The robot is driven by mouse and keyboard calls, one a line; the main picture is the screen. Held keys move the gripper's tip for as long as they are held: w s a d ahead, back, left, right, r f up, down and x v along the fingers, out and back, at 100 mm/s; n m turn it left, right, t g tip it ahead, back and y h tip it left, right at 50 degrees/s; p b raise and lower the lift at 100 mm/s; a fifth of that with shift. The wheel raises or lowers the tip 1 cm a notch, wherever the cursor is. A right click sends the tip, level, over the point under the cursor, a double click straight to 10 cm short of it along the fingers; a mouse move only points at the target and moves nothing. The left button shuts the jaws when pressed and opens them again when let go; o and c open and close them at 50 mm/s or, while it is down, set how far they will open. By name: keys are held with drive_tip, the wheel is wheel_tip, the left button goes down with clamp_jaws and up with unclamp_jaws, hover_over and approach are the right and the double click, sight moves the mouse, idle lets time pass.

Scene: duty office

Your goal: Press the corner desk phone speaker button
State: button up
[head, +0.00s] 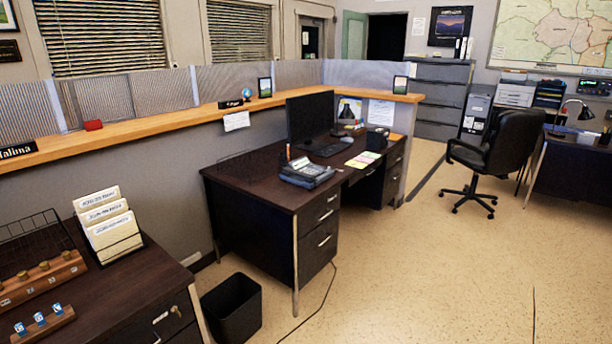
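A grey desk phone (307,172) sits on the front part of the dark brown corner desk (245,176), in the middle of the head view. Its buttons, the speaker button among them, are too small to tell apart. My gripper is not in view.
A black bin (232,308) stands on the floor before the desk. A nearer desk (120,300) holds files. A black office chair (490,155) stands right. The floor (430,260) between is open.

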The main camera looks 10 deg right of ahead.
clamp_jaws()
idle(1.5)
